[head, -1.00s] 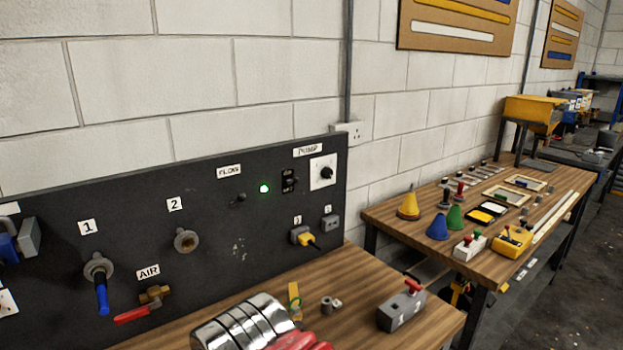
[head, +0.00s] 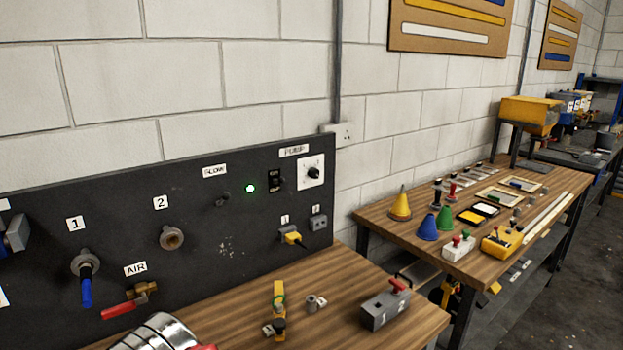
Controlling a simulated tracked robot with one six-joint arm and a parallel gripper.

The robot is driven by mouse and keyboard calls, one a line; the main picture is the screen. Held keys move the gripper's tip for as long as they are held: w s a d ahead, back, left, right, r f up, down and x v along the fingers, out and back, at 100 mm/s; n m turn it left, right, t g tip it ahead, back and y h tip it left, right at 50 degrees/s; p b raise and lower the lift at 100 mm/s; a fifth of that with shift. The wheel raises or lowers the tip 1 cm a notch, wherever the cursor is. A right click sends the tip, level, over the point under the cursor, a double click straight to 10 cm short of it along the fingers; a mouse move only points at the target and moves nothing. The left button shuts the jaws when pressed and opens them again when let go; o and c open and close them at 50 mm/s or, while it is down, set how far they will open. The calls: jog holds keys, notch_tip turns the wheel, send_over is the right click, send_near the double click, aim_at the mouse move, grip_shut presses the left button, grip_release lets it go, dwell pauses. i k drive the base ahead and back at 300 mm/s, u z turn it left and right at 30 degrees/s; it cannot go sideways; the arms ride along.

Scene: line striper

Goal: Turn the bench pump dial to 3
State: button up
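The pump dial (head: 312,172) is a small black knob on a white square plate, under the PUMP label (head: 294,150) at the right end of the dark panel (head: 120,203). The numbers on its plate and its exact setting are too small to read. A black switch (head: 275,180) sits just left of it, and a green lamp (head: 250,188) is lit further left. My gripper is not clearly in view. Metallic rings with a bit of red show at the bottom edge and may be part of my arm.
The wooden bench (head: 345,275) below the panel holds a grey block with a red lever (head: 386,305), small metal fittings (head: 315,303) and a yellow tool (head: 279,300). The air valve's red handle (head: 118,310) sticks out at left. A second bench (head: 385,222) at right carries cones and boxes.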

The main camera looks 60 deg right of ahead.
aim_at(313, 173)
jog(key=u, duration=0.05)
jog(key=k, duration=0.9)
jog(key=z, duration=0.65)
jog(key=i, duration=1)
jog(key=z, duration=0.05)
